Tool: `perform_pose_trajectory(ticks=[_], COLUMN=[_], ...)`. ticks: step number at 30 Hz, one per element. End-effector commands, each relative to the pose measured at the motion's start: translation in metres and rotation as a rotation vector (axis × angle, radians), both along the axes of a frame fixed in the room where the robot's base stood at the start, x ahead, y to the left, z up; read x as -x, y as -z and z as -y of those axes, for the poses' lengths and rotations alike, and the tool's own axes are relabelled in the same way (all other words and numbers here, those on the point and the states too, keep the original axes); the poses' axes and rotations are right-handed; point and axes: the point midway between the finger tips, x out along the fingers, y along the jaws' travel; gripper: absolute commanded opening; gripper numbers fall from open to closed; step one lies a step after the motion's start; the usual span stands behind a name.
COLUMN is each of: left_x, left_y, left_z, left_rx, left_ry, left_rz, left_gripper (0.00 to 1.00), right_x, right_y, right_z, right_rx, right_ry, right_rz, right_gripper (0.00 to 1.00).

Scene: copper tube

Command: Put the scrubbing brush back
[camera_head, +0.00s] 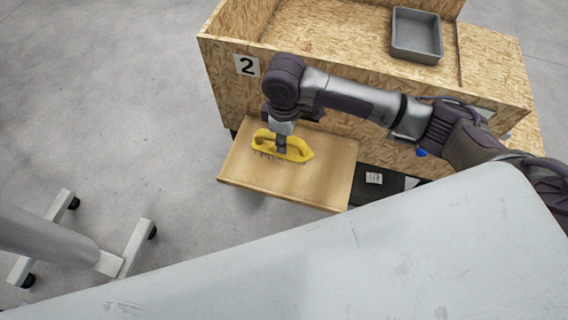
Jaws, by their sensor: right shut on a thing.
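The scrubbing brush (297,152) is yellow with a loop-shaped body. It is over a light wooden board or shelf (322,184) that juts out from the front of the chipboard crate; I cannot tell whether it touches the wood. My right gripper (281,147) points down from above and is shut on the brush near its middle, hiding part of it. My left gripper is not in view.
A pale tabletop (330,270) fills the front. A wheeled stand (105,262) is at the left on open concrete floor.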

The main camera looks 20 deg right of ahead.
Motion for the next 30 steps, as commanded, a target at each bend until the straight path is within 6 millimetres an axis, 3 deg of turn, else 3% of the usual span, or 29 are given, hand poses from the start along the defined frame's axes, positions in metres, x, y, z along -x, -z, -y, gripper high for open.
perform_pose_trajectory(ticks=[6, 18, 30], left_x=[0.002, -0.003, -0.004], left_y=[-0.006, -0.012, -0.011], left_z=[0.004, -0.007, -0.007], left_rx=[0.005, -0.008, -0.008], left_ry=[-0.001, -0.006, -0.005], left_rz=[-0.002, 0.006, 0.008], left_gripper=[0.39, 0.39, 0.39], right_x=[0.002, 0.001, 0.001], right_y=[0.040, 0.086, 0.092], right_z=[0.001, 0.000, 0.000], right_rx=[0.003, 0.002, 0.000], right_ry=[-0.002, 0.000, 0.000], right_rz=[-0.004, -0.003, -0.001], right_gripper=[0.00, 0.00, 0.00])
